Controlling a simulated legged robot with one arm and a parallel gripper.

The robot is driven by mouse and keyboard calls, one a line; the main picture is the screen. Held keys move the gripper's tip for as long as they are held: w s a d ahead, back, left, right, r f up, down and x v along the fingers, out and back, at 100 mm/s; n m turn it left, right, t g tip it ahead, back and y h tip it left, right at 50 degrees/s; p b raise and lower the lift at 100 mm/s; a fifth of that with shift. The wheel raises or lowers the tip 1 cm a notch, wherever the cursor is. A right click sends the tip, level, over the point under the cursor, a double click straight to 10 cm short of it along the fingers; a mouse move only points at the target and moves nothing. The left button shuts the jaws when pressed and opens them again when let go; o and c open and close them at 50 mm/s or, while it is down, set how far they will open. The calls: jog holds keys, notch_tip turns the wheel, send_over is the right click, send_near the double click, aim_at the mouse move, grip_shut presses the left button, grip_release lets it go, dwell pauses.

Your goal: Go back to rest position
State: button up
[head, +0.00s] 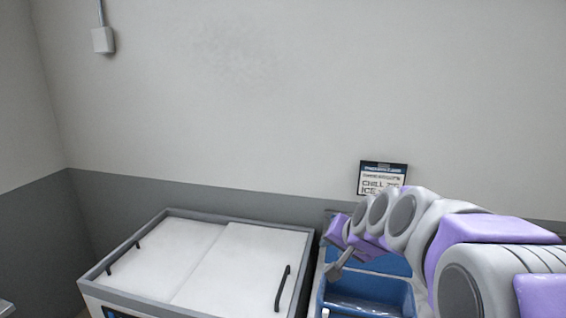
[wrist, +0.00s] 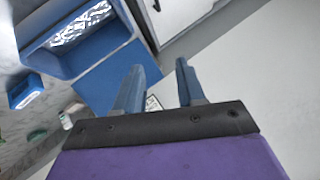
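My arm reaches in from the right in the head view, bent down over a blue bin. My gripper (wrist: 160,88) shows in the wrist view with its two fingers apart and nothing between them. In the head view the gripper (head: 335,270) is small, at the end of the arm above the blue bin (head: 368,290). The blue bin also shows in the wrist view (wrist: 110,75), beyond the fingers to the left.
A white chest with a sliding lid and black handles (head: 235,265) stands left of the bin. A sign (head: 382,177) hangs on the back wall.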

jog(key=s+f+n+g+h, duration=0.1)
jog(key=s+f+g, duration=0.2)
jog(key=s, duration=0.9)
jog(key=s+d+f+n+g, duration=0.1)
jog(key=s+f, duration=0.5)
jog(key=s, duration=0.7)
jog(key=s+d+f+n+g+h, duration=0.1)
jog(key=s+f+n+g, duration=0.2)
jog(key=s, duration=1)
notch_tip(320, 180, down, 2)
jog(key=g, duration=0.3)
jog(key=shift+d+f+h, duration=0.15)
jog(key=shift+f+h, duration=0.05)
jog(key=shift+h, duration=0.1)
